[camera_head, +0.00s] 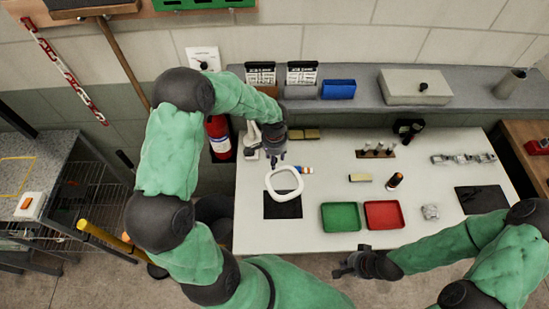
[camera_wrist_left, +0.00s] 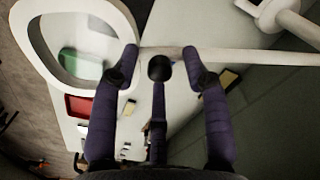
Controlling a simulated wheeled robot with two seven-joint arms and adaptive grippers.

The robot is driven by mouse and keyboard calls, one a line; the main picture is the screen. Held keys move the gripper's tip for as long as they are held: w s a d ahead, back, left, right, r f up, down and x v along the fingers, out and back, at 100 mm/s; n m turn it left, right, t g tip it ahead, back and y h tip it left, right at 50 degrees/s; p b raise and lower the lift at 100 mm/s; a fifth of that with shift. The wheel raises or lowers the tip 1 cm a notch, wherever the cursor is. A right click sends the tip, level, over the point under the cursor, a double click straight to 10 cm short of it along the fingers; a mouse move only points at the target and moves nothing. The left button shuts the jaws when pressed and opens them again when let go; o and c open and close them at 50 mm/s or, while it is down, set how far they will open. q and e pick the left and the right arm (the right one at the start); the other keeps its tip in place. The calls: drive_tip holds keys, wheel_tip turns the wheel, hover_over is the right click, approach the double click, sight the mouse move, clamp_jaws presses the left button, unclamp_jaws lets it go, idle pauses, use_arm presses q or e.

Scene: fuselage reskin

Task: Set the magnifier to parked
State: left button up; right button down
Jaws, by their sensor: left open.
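The magnifier (camera_head: 284,181) is a white rounded frame with a clear lens. It hangs over a black mat (camera_head: 283,206) at the left of the worktable. In the left wrist view the magnifier frame (camera_wrist_left: 130,85) fills the upper left, and its white arm (camera_wrist_left: 245,56) runs to the right beyond my fingertips. My left gripper (camera_head: 275,157) is above the table just behind the frame; its fingers (camera_wrist_left: 160,62) are spread and hold nothing. Whether a finger touches the arm cannot be told. My right gripper (camera_head: 356,265) is off the table's front edge, with no object visible in it.
A green tray (camera_head: 341,217) and a red tray (camera_head: 385,215) lie right of the mat. A white clamp or base (camera_head: 252,141) stands at the table's back left corner. A grey shelf (camera_head: 365,101) with boxes runs behind. A fire extinguisher (camera_head: 219,139) stands left of the table.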

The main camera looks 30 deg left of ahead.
use_arm(q)
drive_tip(key=shift+f, duration=0.25)
clamp_jaws()
drive_tip(key=w+d+n+b, duration=0.3)
drive_tip(key=w, duration=0.3)
drive_tip(key=shift+w+d, duration=0.15)
drive_tip(key=shift+d, duration=0.05)
